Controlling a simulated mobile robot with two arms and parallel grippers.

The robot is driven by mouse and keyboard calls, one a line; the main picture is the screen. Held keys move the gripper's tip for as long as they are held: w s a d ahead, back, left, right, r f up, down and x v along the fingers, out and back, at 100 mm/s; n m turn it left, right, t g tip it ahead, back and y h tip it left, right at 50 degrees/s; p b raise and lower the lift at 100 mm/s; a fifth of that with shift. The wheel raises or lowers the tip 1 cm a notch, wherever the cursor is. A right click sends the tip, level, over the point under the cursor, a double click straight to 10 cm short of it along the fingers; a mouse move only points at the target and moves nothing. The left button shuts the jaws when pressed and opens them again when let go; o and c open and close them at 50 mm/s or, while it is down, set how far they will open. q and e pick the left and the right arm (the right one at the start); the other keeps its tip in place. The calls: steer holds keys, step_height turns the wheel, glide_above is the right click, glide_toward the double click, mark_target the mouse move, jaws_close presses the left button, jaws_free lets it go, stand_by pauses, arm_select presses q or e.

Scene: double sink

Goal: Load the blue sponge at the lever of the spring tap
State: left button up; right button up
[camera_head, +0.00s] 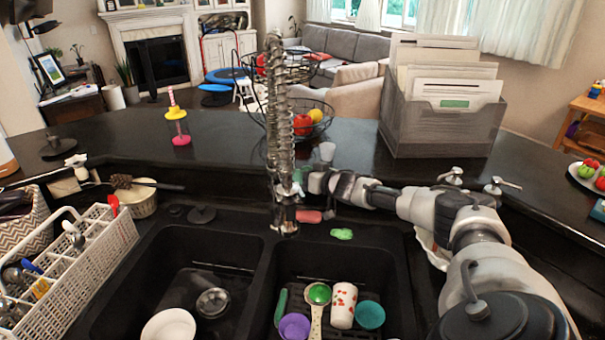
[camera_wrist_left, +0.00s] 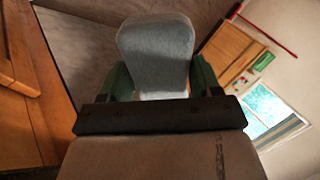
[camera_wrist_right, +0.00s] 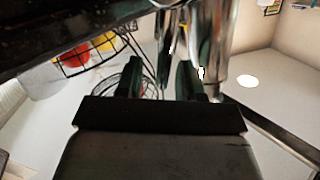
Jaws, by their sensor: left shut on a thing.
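A pale grey-blue block, which looks like the blue sponge (camera_wrist_left: 155,45), sits between the green fingers of my left gripper (camera_wrist_left: 162,78), which is shut on it. Neither shows in the head view. The spring tap (camera_head: 280,120) stands upright behind the double sink, near the divider between the basins. My right gripper (camera_head: 318,183) is just right of the tap's lower part, its fingers pointing towards it. In the right wrist view its fingers stand apart, with the shiny tap (camera_wrist_right: 215,45) close beyond them on the right. I cannot make out the lever clearly.
The right basin holds a purple bowl (camera_head: 294,327), a patterned cup (camera_head: 342,305) and a teal cup (camera_head: 370,315). A white dish rack (camera_head: 105,245) stands at left. A fruit basket (camera_head: 318,112) is behind the tap, and a grey file box (camera_head: 437,125) stands on the counter.

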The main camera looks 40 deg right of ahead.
steer(key=shift+s, duration=0.1)
arm_select(q)
steer(key=shift+f, duration=0.15)
step_height(320, 180, down, 2)
steer(key=shift+f+b, duration=0.1)
steer(key=shift+b, duration=1.1)
steer(key=shift+f+b, duration=0.4)
steer(key=shift+b, duration=0.05)
steer(key=shift+r, duration=0.15)
arm_select(e)
steer(key=s+d+r, duration=0.1)
steer(key=s+r, duration=0.1)
steer(key=s, duration=0.9)
steer(key=shift+s+d, duration=0.15)
steer(key=shift+s, duration=0.1)
